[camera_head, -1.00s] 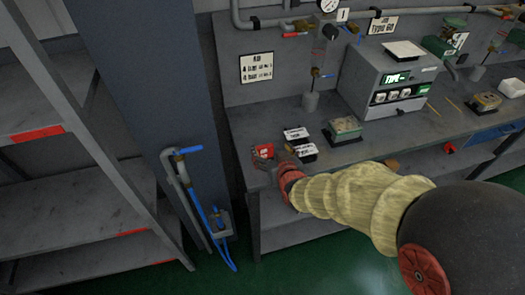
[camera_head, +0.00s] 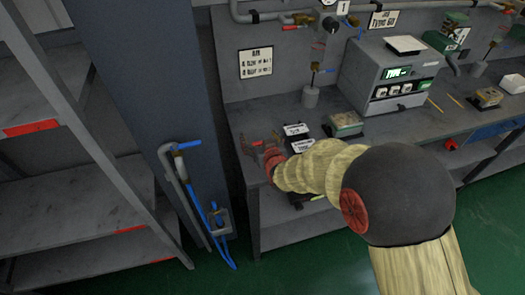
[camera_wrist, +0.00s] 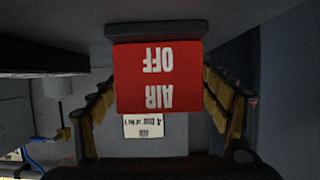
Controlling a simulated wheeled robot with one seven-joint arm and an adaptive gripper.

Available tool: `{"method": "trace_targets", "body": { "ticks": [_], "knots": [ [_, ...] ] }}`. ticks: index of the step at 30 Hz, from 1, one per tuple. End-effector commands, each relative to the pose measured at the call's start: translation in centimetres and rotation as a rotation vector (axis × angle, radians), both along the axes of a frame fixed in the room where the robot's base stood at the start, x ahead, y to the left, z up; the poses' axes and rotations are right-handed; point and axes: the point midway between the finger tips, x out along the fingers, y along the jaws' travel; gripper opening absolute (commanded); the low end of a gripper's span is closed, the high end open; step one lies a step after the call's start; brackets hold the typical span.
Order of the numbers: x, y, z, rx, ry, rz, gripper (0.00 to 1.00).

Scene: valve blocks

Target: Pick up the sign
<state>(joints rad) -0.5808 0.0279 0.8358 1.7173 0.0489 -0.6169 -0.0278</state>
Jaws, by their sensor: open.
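A red sign (camera_wrist: 158,78) with white letters reading "AIR OFF", upside down in the wrist view, stands on a dark base (camera_wrist: 155,31). It sits between the two fingers of my gripper (camera_head: 262,145), one finger to each side. The fingers are open, and gaps show between them and the sign's edges. In the head view, my gripper is at the left front corner of the bench, and the sign there is mostly hidden or too small to make out.
Two small black-and-white label blocks (camera_head: 295,129) (camera_head: 303,146) stand on the bench (camera_head: 400,128) just right of my gripper. A valve block (camera_head: 346,124) and a grey instrument box (camera_head: 392,75) are farther right. A pipe with a blue hose (camera_head: 190,185) stands to the left.

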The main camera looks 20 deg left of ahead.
Motion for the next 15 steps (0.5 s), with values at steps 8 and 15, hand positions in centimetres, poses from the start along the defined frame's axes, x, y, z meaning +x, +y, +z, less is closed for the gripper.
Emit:
{"method": "trace_targets", "body": {
  "ticks": [8,15],
  "knots": [
    [0.0,-0.03,0.09,0.001,-0.001,0.0,0.7],
    [-0.01,-0.03,0.1,0.001,-0.001,0.0,0.56]
  ]
}}
